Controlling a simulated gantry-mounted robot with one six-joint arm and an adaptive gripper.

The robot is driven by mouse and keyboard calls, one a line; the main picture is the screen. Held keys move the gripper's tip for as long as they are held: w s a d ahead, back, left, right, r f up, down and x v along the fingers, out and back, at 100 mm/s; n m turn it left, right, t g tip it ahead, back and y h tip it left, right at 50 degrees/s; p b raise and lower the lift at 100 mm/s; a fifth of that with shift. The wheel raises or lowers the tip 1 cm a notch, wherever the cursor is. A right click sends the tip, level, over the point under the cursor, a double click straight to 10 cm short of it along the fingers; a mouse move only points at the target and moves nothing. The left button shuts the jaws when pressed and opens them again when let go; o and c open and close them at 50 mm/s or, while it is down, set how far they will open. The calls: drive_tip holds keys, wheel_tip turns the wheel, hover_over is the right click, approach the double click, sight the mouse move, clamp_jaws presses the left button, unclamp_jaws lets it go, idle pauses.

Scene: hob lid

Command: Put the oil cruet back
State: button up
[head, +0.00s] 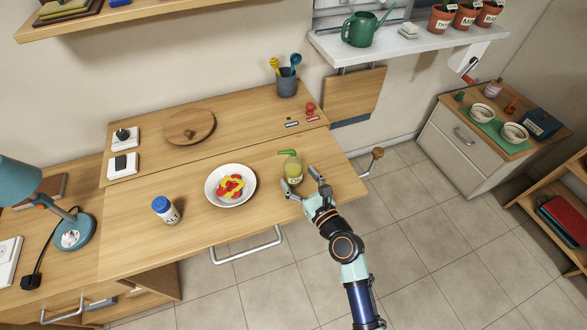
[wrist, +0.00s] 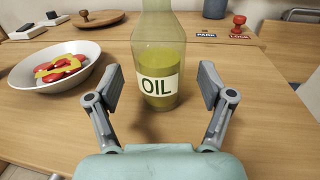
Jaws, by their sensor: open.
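The oil cruet (head: 291,171) stands upright on the wooden counter, right of the white bowl. It is a greenish-yellow bottle, and a green top shows in the head view. In the wrist view the cruet (wrist: 158,75) carries a white OIL label, and its top is cut off. My gripper (head: 302,182) is open in front of the cruet. In the wrist view the fingers of my gripper (wrist: 160,88) are spread to the left and right of the bottle, with gaps on both sides, not closed on it.
A white bowl (head: 212,194) of red and yellow pieces stands left of the cruet. A blue-capped jar (head: 166,210) stands farther left. Behind are a round wooden lid (head: 190,128), a utensil cup (head: 287,83) and a red stamp-like object (head: 310,109). The counter's right edge is near.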

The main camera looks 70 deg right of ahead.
drive_tip(key=v, duration=0.8)
drive_tip(key=shift+s+a+p, duration=0.3)
drive_tip(key=shift+p, duration=0.15)
drive_tip(key=w+a+r+n+t+y, duration=0.1)
drive_tip(key=w+a+r+n+y, duration=0.35)
drive_tip(key=w+a+n, duration=0.55)
drive_tip(key=w+a+r+n+t+y, duration=0.1)
drive_tip(key=w+a+r+n+y, duration=0.3)
drive_tip(key=a+n, duration=0.65)
drive_tip(key=a+r+n+g+y, duration=0.1)
drive_tip(key=a+r+n, duration=0.1)
drive_tip(key=a+n, duration=0.6)
drive_tip(key=a+r+n+g+y, duration=0.1)
drive_tip(key=a+r+n+g, duration=0.1)
drive_tip(key=a+n, duration=0.6)
drive_tip(key=w+r+n, duration=0.1)
drive_tip(key=n, duration=0.6)
